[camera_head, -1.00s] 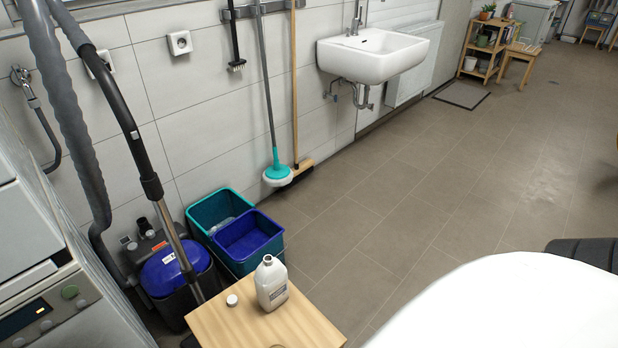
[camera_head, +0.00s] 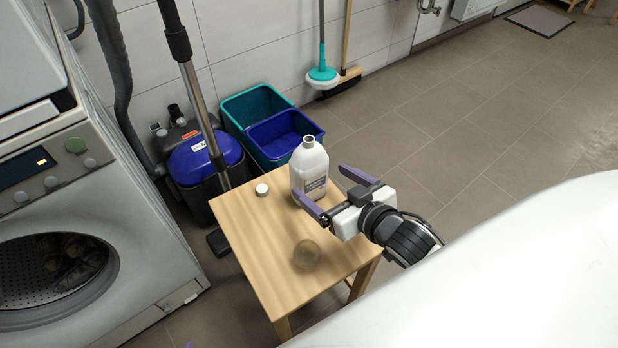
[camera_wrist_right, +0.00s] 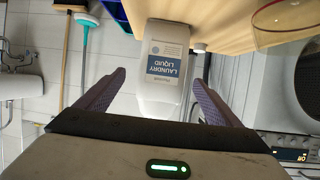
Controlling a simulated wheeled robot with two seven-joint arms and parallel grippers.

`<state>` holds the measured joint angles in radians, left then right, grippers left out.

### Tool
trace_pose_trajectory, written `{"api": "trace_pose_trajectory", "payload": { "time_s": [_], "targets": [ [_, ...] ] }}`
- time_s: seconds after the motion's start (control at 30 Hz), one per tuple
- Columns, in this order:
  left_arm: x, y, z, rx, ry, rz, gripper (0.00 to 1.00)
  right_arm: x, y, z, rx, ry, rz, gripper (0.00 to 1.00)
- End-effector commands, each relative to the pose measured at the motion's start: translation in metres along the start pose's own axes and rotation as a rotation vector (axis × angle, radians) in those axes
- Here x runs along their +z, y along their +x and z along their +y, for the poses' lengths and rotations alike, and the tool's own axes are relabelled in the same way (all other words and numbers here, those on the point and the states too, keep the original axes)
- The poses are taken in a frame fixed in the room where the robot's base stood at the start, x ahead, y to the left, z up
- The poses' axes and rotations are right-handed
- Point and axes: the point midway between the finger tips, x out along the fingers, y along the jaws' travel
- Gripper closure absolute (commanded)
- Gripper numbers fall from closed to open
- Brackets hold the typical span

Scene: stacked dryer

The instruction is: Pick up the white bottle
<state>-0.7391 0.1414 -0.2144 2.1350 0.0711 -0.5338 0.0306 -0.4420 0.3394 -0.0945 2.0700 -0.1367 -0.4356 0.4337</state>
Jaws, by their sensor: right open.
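The white bottle (camera_head: 311,168) stands upright and uncapped on a small wooden table (camera_head: 262,262), near its back right edge. In the right wrist view the bottle (camera_wrist_right: 162,65) appears upside down, with a blue and white laundry liquid label. My right gripper (camera_head: 317,190) is open, with its purple fingers pointing toward the bottle. In the wrist view the bottle lies ahead between the two fingers, with gaps on both sides. I cannot tell whether a finger touches it. My left gripper is not in view.
A white cap (camera_head: 262,190) and a round translucent brownish object (camera_head: 306,254) are on the table. Blue and teal buckets (camera_head: 284,137) and a blue-topped vacuum (camera_head: 205,158) stand behind it. A washing machine (camera_head: 140,245) is at left. Open floor lies to the right.

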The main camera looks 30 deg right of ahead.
Motion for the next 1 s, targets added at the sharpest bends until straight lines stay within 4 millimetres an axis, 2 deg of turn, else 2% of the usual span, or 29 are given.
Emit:
{"api": "trace_pose_trajectory", "payload": {
  "time_s": [0.23, 0.5, 0.8, 0.87, 1.0],
  "targets": [
    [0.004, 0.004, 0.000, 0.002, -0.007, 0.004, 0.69, 0.000, 0.023, -0.001, -0.001, -0.001, 0.001, 0.13],
    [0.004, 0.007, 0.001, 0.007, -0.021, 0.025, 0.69, -0.002, 0.060, -0.004, 0.000, -0.001, 0.000, 0.13],
    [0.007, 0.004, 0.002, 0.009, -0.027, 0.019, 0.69, -0.003, 0.065, -0.004, 0.000, 0.000, -0.003, 0.13],
    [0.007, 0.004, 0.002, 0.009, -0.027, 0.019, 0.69, -0.003, 0.065, -0.004, 0.000, 0.000, -0.003, 0.21],
    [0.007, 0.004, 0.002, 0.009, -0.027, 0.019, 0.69, -0.003, 0.065, -0.004, 0.000, 0.000, -0.003, 0.45]
  ]
}}
